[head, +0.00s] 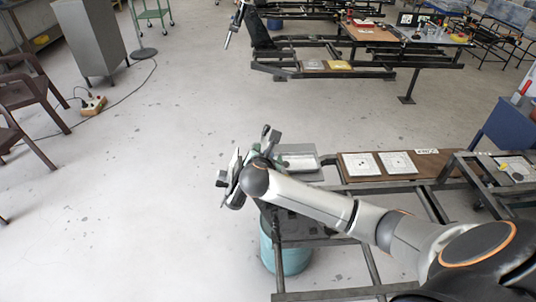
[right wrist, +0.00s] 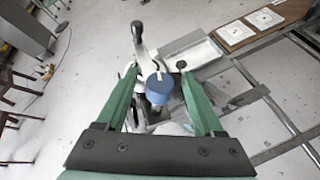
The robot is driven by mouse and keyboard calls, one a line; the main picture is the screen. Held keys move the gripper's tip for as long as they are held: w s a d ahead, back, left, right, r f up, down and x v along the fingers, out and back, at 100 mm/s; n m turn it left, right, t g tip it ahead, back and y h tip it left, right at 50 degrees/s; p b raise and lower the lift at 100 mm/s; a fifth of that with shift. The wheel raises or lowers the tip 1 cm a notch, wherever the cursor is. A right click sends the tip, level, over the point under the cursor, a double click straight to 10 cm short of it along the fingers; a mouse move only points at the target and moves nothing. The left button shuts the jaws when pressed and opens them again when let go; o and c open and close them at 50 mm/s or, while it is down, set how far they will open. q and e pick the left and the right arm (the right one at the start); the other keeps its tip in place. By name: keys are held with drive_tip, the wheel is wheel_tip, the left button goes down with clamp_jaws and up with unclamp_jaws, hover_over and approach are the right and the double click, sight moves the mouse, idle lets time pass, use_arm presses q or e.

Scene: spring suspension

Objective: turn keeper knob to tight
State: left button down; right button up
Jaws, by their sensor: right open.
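The keeper knob (right wrist: 159,88) is a round blue cap with a pale mark on its far edge, seen in the right wrist view. It sits on a grey metal fixture with a dark-tipped lever (right wrist: 138,35) beyond it. My right gripper (right wrist: 160,76) has its two green fingers spread, one on each side of the knob in the picture. I see clear gaps beside the knob; I cannot tell how deep the fingers reach around it. In the head view my right arm hides the knob and most of the fixture. My left gripper is not in view.
A pale metal tray (right wrist: 192,56) lies right of the fixture. Two white plates (head: 359,167) lie on a brown board on the dark metal frame. A teal bucket (head: 287,257) stands below. The floor on the left is open, with chairs (head: 28,88) at the far left.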

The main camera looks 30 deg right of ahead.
drive_tip(key=v, duration=1.2)
drive_tip(key=shift+s, duration=0.2)
drive_tip(key=shift+a+r, duration=0.1)
drive_tip(key=shift+r, duration=0.05)
drive_tip(key=s+a+f+m+y, duration=0.3)
drive_tip(key=a+f+m+y, duration=0.15)
drive_tip(key=f, duration=0.55)
drive_tip(key=s+a+f+m+y, duration=0.35)
drive_tip(key=a+f, duration=0.25)
drive_tip(key=f, duration=0.3)
drive_tip(key=s+f+m+y, duration=0.2)
drive_tip(key=s+f+m, duration=0.5)
drive_tip(key=s+m, duration=0.4)
drive_tip(key=shift+s+f+m, duration=0.2)
drive_tip(key=shift+s+m, duration=0.1)
drive_tip(key=shift+m, duration=0.5)
drive_tip(key=shift+a, duration=0.1)
